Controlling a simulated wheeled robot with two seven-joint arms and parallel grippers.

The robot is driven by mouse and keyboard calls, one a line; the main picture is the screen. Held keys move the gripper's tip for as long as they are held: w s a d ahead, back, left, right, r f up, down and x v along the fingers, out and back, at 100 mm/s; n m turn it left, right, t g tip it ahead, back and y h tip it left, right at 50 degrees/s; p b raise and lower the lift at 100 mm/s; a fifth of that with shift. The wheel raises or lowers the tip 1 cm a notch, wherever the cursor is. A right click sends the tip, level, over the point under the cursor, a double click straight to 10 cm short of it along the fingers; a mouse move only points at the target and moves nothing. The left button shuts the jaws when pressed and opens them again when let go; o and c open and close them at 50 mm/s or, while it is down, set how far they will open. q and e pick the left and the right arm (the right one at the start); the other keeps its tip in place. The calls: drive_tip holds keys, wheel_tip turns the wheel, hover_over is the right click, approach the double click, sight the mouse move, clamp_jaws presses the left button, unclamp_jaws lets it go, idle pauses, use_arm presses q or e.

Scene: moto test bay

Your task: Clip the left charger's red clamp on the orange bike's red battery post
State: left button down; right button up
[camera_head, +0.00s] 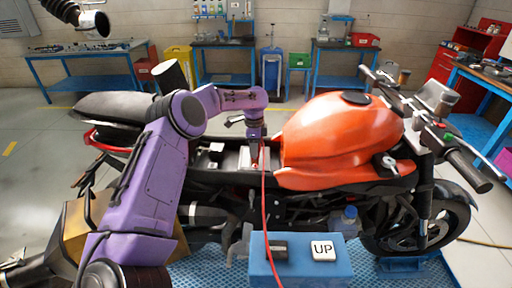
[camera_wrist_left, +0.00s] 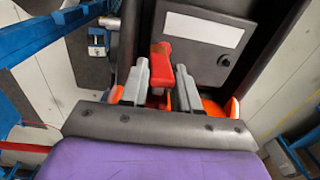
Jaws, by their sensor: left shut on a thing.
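The orange bike (camera_head: 335,135) stands across the middle, with its open battery bay (camera_head: 212,157) behind the tank. My left gripper (camera_head: 257,140) points down over that bay. It is shut on the red clamp, which shows between the two grey fingers (camera_wrist_left: 161,85) in the left wrist view as a red block (camera_wrist_left: 162,62). A red cable (camera_head: 265,210) hangs from the clamp, down the bike's near side. The red battery post is hidden, and I cannot tell whether the clamp touches it. The left charger cannot be made out. My right gripper is out of view.
The black seat (camera_head: 118,106) is left of the bay and the handlebar (camera_head: 455,150) to the right. Blue workbenches (camera_head: 92,72) line the back. Open floor lies behind the bike.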

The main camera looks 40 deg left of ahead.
use_arm(q)
drive_tip(key=shift+s+r, duration=0.1)
drive_tip(key=shift+s, duration=0.15)
drive_tip(key=shift+w+a+f, duration=0.1)
drive_tip(key=shift+w+f, duration=0.5)
drive_tip(key=shift+w, duration=0.35)
drive_tip(key=shift+s+a+r+t, duration=0.15)
drive_tip(key=shift+s+r+t, duration=0.2)
drive_tip(key=shift+s, duration=0.35)
drive_tip(key=shift+w+f, duration=0.2)
drive_tip(key=shift+w, duration=0.15)
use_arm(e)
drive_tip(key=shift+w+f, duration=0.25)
use_arm(q)
drive_tip(key=shift+s+r, duration=0.2)
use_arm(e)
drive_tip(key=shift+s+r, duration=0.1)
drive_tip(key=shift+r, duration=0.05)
use_arm(q)
drive_tip(key=shift+w+f, duration=0.1)
drive_tip(key=shift+f, duration=0.7)
